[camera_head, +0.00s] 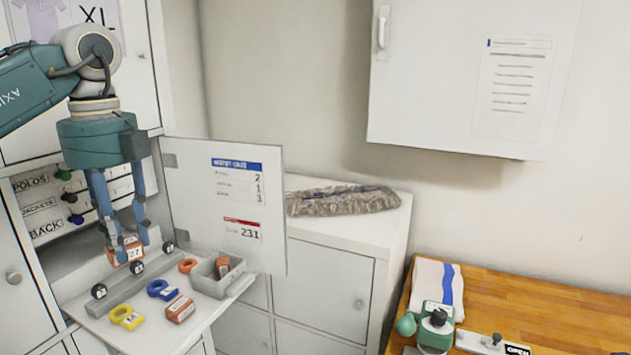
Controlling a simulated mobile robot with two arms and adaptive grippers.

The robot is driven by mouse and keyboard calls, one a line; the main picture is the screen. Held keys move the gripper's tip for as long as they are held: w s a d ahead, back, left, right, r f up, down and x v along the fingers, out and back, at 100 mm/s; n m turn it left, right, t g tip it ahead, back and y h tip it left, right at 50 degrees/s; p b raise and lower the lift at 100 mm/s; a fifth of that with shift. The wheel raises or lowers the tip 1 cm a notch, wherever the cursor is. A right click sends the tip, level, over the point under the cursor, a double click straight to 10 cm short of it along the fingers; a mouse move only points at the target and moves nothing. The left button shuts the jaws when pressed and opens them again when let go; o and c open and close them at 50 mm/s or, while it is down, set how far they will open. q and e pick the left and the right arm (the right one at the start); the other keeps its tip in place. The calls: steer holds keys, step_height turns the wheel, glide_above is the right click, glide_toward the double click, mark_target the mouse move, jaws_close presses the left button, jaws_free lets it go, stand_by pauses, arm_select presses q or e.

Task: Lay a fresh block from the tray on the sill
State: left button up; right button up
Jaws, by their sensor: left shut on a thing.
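My left gripper (131,246) points down at the left and is shut on an orange block (126,254) with a pale numbered face. The block is at the back of the white sill (200,325), behind a grey bar; I cannot tell whether it touches the surface. A small grey tray (209,287) stands at the sill's right side with one orange block (223,265) in it. Another orange block (180,308) lies on the sill in front of the bar. My right gripper is not in view.
A yellow tag (127,317), a blue tag (161,289) and an orange tag (187,265) lie on the sill. The grey bar (132,291) carries round black knobs. An open white door (225,190) stands behind the tray. A wooden bench (560,315) is at the right.

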arm_select(q)
steer(key=d+f+n+b, duration=0.2)
steer(key=d+f+n, duration=0.45)
steer(key=n, duration=0.75)
steer(key=d+f+n+b, duration=0.1)
steer(key=d+f+n, duration=0.6)
steer(key=n, duration=0.6)
steer(key=s+a+f, duration=0.1)
steer(key=s+f, duration=1.4)
steer(key=shift+f+m, duration=0.3)
steer(key=shift+f, duration=0.1)
steer(key=shift+f, duration=0.1)
